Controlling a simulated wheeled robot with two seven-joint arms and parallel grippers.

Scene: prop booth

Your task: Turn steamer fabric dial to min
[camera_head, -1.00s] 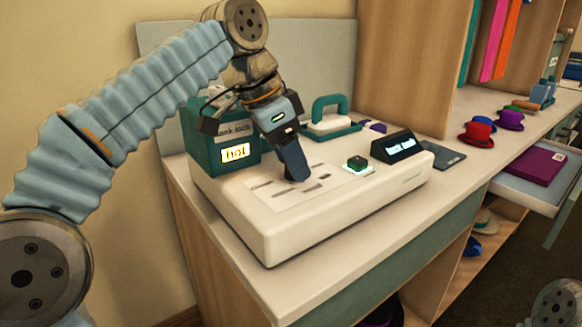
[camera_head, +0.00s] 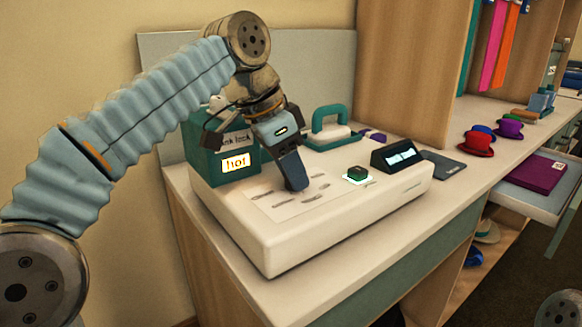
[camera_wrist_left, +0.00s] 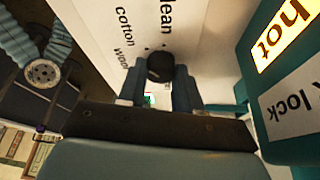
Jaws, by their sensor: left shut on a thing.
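The steamer (camera_head: 330,235) is a white, low console on the counter with a printed dial panel on top. My left gripper (camera_head: 297,187) reaches down onto that panel, and its fingers hide the fabric dial in the head view. In the left wrist view the dial (camera_wrist_left: 160,67) is a small dark round knob between the fingertips, and the gripper is shut on it. Printed words, among them "cotton" and "wool", lie beside the knob. Which mark the dial points at cannot be told. My right gripper is not in view.
A green tank box (camera_head: 222,165) marked "hot" stands close beside the left gripper. A green button (camera_head: 357,174) and a small display (camera_head: 399,155) sit right on the console. A green-handled iron (camera_head: 328,128) stands behind. Hats (camera_head: 477,143) lie farther right.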

